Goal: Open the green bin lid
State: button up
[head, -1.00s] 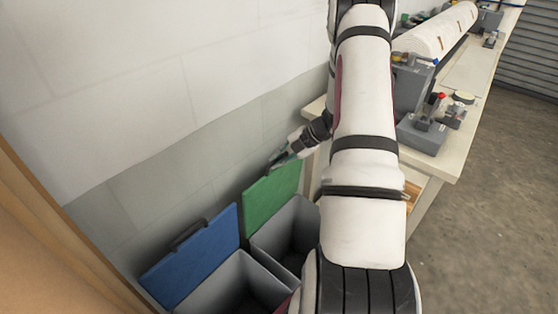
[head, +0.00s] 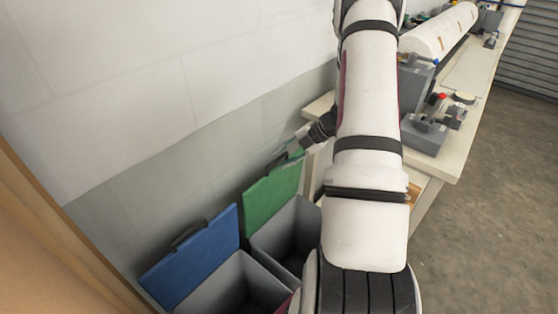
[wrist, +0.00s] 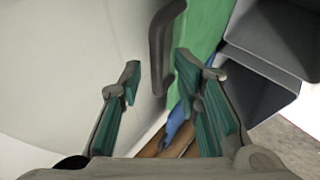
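The green bin lid (head: 272,195) stands raised, leaning toward the wall behind its grey bin (head: 287,237), whose mouth is uncovered. Its dark handle (head: 280,160) is at the lid's top edge. My gripper (head: 303,138) is just above and right of that edge, partly hidden by my arm. In the wrist view my gripper (wrist: 158,78) is open with teal-padded fingers spread. The handle (wrist: 160,45) is ahead of the gap between the fingertips and looks apart from them. The green lid (wrist: 207,25) lies beyond the right finger.
A blue bin lid (head: 192,257) also stands raised to the left, over an open grey bin (head: 235,287). The wall (head: 170,190) is close behind both lids. A workbench (head: 460,150) with equipment stands at right. Open floor (head: 490,220) lies beyond it.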

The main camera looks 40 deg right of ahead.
jog(key=v, duration=0.9)
jog(key=shift+f, duration=0.1)
jog(key=s+a+r+n+g, duration=0.1)
jog(key=a+r+n+g, duration=0.1)
jog(key=a+r+n, duration=0.85)
jog(key=a+r+n+g, duration=0.2)
jog(key=a+r+n, duration=0.5)
jog(key=a+n, duration=0.6)
jog(key=s+a+r+n+h, duration=0.1)
jog(key=s+a+n, duration=0.3)
jog(key=n, duration=0.5)
jog(key=s+a+r+n+h, duration=0.2)
jog(key=s+a+r+n, duration=0.1)
jog(key=s+n, duration=0.4)
jog(key=s+a+r+n+t+h, duration=0.1)
jog(key=s+a+n, duration=0.4)
jog(key=n, duration=0.7)
jog(key=shift+s+r+h+p, duration=0.2)
jog(key=shift+r+h+p, duration=0.3)
jog(key=shift+h, duration=0.2)
jog(key=shift+d, duration=0.15)
